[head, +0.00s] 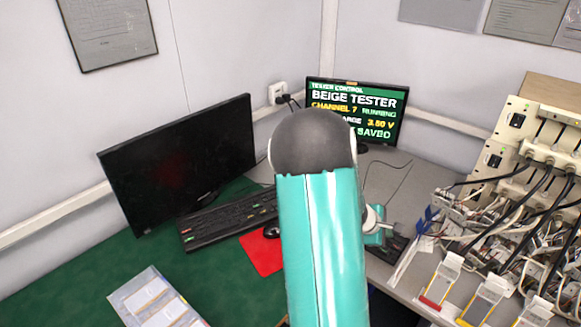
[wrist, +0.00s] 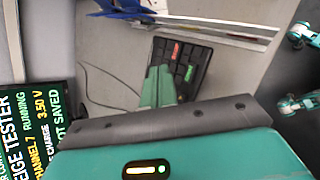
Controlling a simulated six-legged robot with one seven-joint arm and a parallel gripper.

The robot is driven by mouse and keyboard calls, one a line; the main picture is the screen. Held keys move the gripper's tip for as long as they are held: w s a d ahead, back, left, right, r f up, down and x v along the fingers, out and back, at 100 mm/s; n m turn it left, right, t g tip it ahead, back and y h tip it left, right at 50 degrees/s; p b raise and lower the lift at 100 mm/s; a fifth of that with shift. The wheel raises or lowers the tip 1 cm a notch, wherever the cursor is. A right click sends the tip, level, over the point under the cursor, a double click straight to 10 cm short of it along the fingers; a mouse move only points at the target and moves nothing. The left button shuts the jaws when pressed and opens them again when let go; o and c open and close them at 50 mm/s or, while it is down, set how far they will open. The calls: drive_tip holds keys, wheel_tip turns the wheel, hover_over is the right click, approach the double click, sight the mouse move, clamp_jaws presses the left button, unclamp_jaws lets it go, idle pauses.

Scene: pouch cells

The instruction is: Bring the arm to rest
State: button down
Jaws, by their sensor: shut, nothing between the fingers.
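My teal arm with its dark grey rounded joint rises through the middle of the head view and hides part of the desk. In the head view my gripper is mostly hidden behind the arm; a small teal part shows to its right. In the wrist view my gripper (wrist: 158,84) shows its two green fingers together, shut and empty. The fingers appear in front of a small black keypad (wrist: 194,66) with red and green keys on the grey bench. I cannot tell the height of the fingertips above it.
A tester screen (head: 357,108) reads "BEIGE TESTER", channel 7 running, 3.50 V. A dark monitor (head: 180,160) and keyboard (head: 225,218) stand left, beside a red mat (head: 262,255). The beige tester rack (head: 520,150), cables and several pouch cells crowd the right.

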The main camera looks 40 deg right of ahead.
drive_tip(key=w+a+r+m+t+y, duration=0.1)
drive_tip(key=w+a+r+m, duration=0.15)
drive_tip(key=a+r, duration=0.35)
drive_tip(key=w+a+r+m+t+y, duration=0.1)
drive_tip(key=w+a+r+t, duration=0.2)
drive_tip(key=a, duration=0.4)
drive_tip(key=w+a+r+m, duration=0.2)
drive_tip(key=w+a+r, duration=0.25)
drive_tip(key=a, duration=0.25)
drive_tip(key=s+a+r+t+y, duration=0.1)
drive_tip(key=s+a+r+y, duration=0.1)
drive_tip(key=a, duration=0.7)
drive_tip(key=s+a+r+t+y, duration=0.1)
drive_tip(key=s+a+r+y, duration=0.1)
drive_tip(key=a+r, duration=0.3)
drive_tip(key=s+a+r+t+y, duration=0.2)
drive_tip(key=a+r, duration=0.1)
drive_tip(key=a, duration=1.1)
drive_tip(key=shift+s+r+y, duration=0.3)
drive_tip(key=shift+y, duration=0.1)
drive_tip(key=shift+d+m, duration=0.2)
drive_tip(key=shift+m, duration=0.15)
